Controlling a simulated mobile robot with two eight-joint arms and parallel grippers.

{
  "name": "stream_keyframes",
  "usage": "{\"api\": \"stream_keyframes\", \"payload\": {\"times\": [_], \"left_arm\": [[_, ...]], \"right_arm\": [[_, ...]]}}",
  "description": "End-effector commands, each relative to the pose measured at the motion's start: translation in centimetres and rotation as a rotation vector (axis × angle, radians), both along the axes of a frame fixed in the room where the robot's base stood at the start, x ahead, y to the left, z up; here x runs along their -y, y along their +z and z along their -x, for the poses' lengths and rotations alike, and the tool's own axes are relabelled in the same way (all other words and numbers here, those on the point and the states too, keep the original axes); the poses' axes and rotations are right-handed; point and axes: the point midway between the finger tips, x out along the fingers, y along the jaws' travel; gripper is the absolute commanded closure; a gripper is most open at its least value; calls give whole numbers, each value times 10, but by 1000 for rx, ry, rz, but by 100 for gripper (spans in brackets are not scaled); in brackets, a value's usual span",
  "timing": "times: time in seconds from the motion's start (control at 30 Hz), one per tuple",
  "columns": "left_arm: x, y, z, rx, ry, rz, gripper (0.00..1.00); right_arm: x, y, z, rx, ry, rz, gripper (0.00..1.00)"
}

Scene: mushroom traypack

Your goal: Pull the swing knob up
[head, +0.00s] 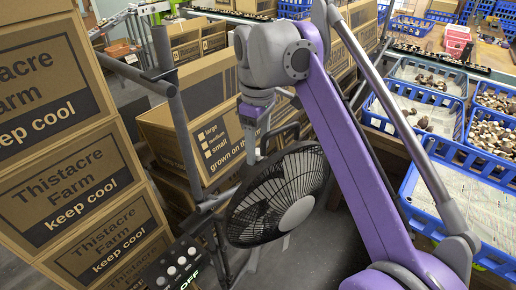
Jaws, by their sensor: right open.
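A black pedestal fan (280,193) with a round wire guard and grey hub stands at the centre, tilted. My right gripper (257,148) points down just behind the top left of the guard, close to the fan's rear side. The gripper is small here and its jaws are open; I see nothing between them. The swing knob cannot be made out; the fan's rear is partly hidden by the guard and the gripper. I cannot tell whether the gripper touches the fan. My left gripper is not in view.
Stacked Thistacre Farm boxes (75,185) fill the left, and another carton (190,128) stands behind the fan. A dark panel (172,268) with pale round buttons and an OFF label is at lower left. Blue crates (428,215) with mushrooms line the right. Some grey floor shows below the fan.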

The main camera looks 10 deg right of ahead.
Motion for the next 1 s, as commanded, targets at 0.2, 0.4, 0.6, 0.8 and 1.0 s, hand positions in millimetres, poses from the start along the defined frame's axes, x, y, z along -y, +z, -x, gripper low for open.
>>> {"api": "stream_keyframes", "payload": {"times": [0.2, 0.4, 0.6, 0.8, 1.0], "left_arm": [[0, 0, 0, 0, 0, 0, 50], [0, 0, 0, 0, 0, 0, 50], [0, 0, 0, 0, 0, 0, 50], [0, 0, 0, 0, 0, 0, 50], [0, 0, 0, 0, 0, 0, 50]], "right_arm": [[0, -1, 0, 0, 0, 0, 36], [0, -1, 0, 0, 0, 0, 59], [0, -1, 0, 0, 0, 0, 95], [0, -1, 0, 0, 0, 0, 100], [0, -1, 0, 0, 0, 0, 100]]}}
